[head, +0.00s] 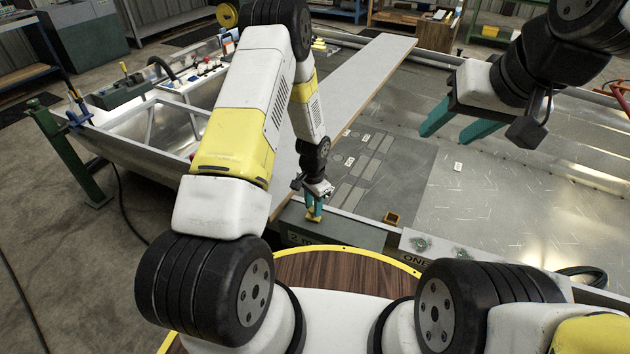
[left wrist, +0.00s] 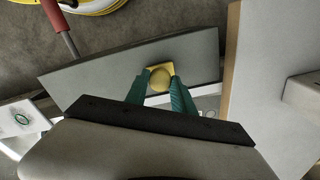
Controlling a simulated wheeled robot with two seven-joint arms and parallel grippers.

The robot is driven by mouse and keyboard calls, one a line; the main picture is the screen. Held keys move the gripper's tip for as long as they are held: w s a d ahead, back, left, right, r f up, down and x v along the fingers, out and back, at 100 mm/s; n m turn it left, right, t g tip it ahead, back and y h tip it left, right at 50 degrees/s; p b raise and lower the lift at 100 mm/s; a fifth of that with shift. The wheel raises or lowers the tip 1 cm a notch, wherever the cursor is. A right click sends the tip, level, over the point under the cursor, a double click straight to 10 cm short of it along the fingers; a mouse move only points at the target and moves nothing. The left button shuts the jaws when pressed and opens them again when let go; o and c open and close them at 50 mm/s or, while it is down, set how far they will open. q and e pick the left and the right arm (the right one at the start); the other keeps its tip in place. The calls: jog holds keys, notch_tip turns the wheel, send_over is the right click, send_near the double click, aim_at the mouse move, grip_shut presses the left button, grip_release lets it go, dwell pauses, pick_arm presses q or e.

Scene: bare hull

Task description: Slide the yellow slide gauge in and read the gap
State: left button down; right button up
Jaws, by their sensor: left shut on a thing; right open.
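My left gripper (head: 313,214) points down at the near edge of the hull, with its teal fingers shut on a small yellow piece. In the left wrist view this yellow slide gauge (left wrist: 160,79) shows a round knob on a square plate, between the fingertips (left wrist: 158,90). It sits at a grey-green block (head: 345,232); I cannot tell how far in it is. No gap or scale reading is legible. My right gripper (head: 458,126) is open and empty above the metal floor at the right.
A long pale board (head: 360,80) lies across the hull beside my left arm. A pale plate with green knobs (head: 440,246) lies near the front edge. The metal floor (head: 520,180) at right is mostly clear.

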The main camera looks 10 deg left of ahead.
pick_arm(q)
jog(key=shift+d, duration=0.25)
jog(key=c, duration=1.1)
grip_release()
jog(key=shift+o, duration=0.2)
jog(key=shift+r, duration=3.9)
